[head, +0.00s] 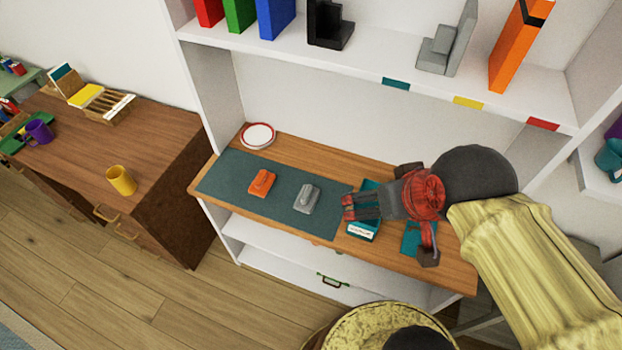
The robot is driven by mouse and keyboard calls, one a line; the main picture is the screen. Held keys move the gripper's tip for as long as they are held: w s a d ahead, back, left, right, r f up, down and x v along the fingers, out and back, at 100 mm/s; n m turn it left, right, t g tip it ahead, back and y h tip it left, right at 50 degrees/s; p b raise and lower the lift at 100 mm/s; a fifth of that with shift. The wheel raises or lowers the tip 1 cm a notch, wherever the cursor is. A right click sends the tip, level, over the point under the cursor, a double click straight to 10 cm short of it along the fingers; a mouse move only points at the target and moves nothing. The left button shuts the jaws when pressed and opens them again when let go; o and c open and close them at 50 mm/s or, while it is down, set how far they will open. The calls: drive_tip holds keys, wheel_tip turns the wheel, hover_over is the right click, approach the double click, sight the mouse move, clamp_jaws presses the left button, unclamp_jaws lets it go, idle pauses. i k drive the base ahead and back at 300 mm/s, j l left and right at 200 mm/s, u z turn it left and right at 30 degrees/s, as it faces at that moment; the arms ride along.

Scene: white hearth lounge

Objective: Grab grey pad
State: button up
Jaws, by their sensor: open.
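A small grey block-like pad (306,199) lies on a dark teal mat (225,182) on the wooden counter. An orange piece of similar shape (262,182) lies to its left on the same mat. My gripper (348,207) is to the right of the grey pad, apart from it, with its red-tipped fingers pointing left. It is open, and I see nothing between the fingers. It hangs over a teal box (362,231) with a white label and hides part of that box.
A red-rimmed white plate (258,135) stands at the counter's back left. A shelf (355,68) with coloured binders and grey and black bookends is above. A brown desk (150,150) with a yellow mug (121,180) stands at left. Another teal item (411,240) lies right of my gripper.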

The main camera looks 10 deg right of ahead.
sight(307, 198)
drive_tip(key=j+z, duration=0.2)
drive_tip(key=j, duration=0.85)
drive_tip(key=j+z, duration=0.2)
drive_tip(key=j, duration=0.9)
drive_tip(key=k+j+z, duration=0.2)
drive_tip(key=j, duration=0.85)
drive_tip(key=i+j, duration=0.05)
drive_tip(key=i, duration=0.05)
